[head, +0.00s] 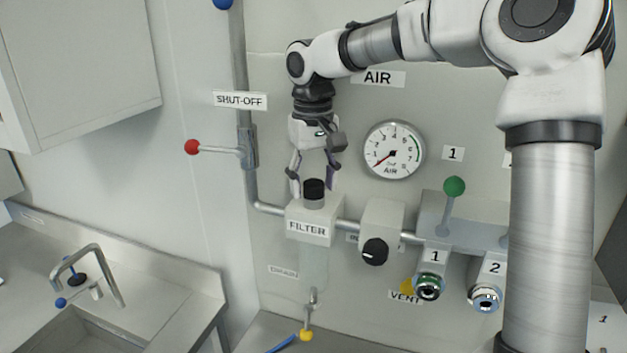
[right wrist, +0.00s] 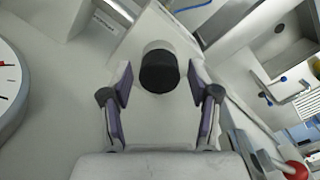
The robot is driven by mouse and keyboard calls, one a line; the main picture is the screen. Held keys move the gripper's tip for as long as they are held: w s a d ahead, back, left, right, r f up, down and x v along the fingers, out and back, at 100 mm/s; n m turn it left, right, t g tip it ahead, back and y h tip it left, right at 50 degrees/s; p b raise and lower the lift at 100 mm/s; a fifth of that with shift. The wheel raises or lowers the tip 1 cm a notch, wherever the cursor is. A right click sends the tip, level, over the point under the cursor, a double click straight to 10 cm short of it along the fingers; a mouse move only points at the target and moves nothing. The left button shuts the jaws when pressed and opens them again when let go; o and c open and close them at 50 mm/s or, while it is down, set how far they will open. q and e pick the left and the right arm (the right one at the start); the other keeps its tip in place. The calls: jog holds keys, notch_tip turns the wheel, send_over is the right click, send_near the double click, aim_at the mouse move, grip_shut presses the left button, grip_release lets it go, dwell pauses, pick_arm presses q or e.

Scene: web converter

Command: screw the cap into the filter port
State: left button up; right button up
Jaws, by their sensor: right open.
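The black cap (head: 314,188) stands upright in the port on top of the white filter housing (head: 308,227), with a grey collar below it. In the right wrist view the cap (right wrist: 159,72) is a dark round knob on the white filter block (right wrist: 177,35). My right gripper (head: 313,188) points down over the filter with its fingers apart on either side of the cap. In the right wrist view its purple-padded fingers (right wrist: 159,88) are open, with gaps to the cap on both sides. How deep the cap sits in the port is hidden. My left gripper is not in view.
A pressure gauge (head: 394,150) is on the wall right of the gripper. A red-knobbed shut-off lever (head: 205,148) is to the left. A black regulator knob (head: 375,251) and a green-knobbed lever (head: 453,200) are to the right. A sink (head: 75,335) is at lower left.

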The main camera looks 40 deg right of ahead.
jog(key=n, duration=0.5)
jog(key=shift+n, duration=2.6)
grip_shut()
jog(key=m, duration=0.4)
jog(key=shift+m, duration=0.3)
jog(key=m, duration=0.3)
jog(key=shift+m+b, duration=0.3)
